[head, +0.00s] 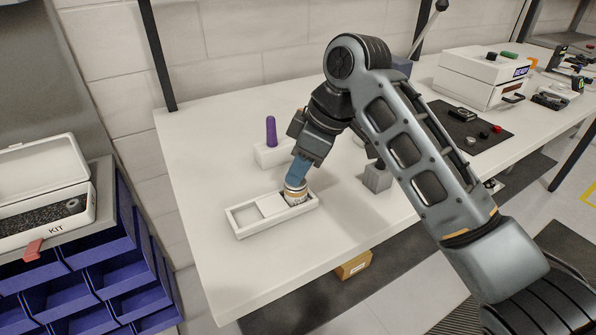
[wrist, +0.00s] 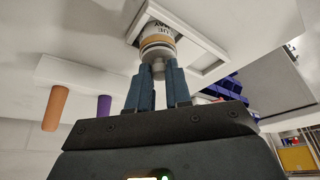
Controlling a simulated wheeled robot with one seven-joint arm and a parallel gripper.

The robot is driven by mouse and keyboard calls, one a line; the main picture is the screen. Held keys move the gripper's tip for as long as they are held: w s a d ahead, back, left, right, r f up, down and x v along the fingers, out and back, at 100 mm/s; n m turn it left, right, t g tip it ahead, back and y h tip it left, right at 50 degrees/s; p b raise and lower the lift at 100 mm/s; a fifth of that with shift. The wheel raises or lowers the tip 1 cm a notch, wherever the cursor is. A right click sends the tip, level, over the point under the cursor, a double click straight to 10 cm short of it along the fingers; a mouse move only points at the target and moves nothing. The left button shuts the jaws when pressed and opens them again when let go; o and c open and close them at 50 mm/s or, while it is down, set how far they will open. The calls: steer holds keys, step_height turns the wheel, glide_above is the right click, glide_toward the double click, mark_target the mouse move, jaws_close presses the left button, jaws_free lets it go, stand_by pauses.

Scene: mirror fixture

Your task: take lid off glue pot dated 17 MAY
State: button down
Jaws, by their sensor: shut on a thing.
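The glue pot (head: 296,196) stands in the right end of a white tray (head: 244,234) on the table. In the wrist view the pot (wrist: 158,38) has a white label with dark print, partly readable as "MAY"; the day number is not legible. My gripper (head: 297,180) comes down on the pot from above. In the wrist view my blue fingers (wrist: 157,78) are shut on the small grey knob of the lid (wrist: 157,62). I see no clear gap between lid and pot.
The tray's left compartment is empty. Behind it a white block (head: 268,155) holds a purple handle (head: 271,130); an orange handle (wrist: 56,108) shows in the wrist view. A grey block (head: 376,179) stands right of the tray. The table's front left is clear.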

steer(key=shift+r, duration=0.45)
step_height(320, 180, up, 3)
steer(key=shift+a+f, duration=0.1)
steer(key=shift+f, duration=0.1)
steer(key=d+r, duration=0.7)
steer(key=d, duration=0.4)
steer(key=shift+d, duration=0.3)
